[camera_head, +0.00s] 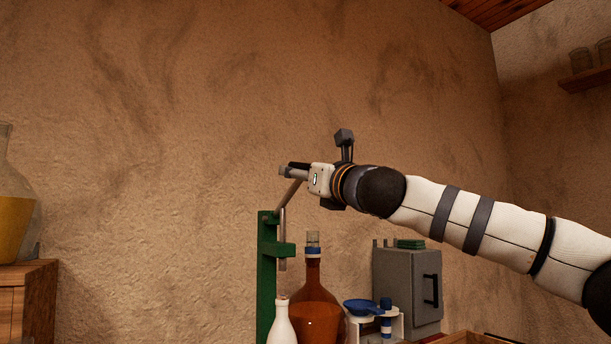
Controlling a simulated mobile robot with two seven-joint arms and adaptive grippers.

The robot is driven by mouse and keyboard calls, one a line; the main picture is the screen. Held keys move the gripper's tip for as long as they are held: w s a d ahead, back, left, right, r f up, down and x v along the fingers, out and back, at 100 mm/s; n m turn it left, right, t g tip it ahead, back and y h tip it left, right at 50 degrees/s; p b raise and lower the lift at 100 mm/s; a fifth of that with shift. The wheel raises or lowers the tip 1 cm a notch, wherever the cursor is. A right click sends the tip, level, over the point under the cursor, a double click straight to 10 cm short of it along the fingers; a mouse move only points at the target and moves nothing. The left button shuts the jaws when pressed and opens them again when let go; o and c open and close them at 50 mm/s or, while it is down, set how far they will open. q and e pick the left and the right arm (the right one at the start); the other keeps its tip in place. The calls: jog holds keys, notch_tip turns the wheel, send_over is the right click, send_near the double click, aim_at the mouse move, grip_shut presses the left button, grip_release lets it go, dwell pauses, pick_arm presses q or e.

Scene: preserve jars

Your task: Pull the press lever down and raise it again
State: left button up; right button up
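The green press (266,285) stands upright at the centre bottom, against the wall side. Its metal lever (289,195) slants up to the right from the top of the press, so it is raised. My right gripper (291,171) is at the lever's upper end, pointing left, and its body hides that end. The fingers look close together, but I cannot tell whether they are shut on the lever. A metal rod (282,240) hangs at the press's front. My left gripper is not in view.
A brown bottle (316,310), a white bottle (282,325), a blue-topped scale (361,307) and a grey cabinet (405,285) stand close to the press. A large jar (14,215) sits on wooden furniture (38,300) at left. The space left of the press is clear.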

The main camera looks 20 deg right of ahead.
jog(key=o, duration=0.3)
jog(key=shift+s+r, duration=0.25)
jog(key=shift+s, duration=0.05)
jog(key=shift+o, duration=0.2)
jog(key=shift+w+f, duration=0.1)
jog(key=shift+f, duration=0.1)
jog(key=v, duration=1.2)
jog(key=shift+d, duration=0.1)
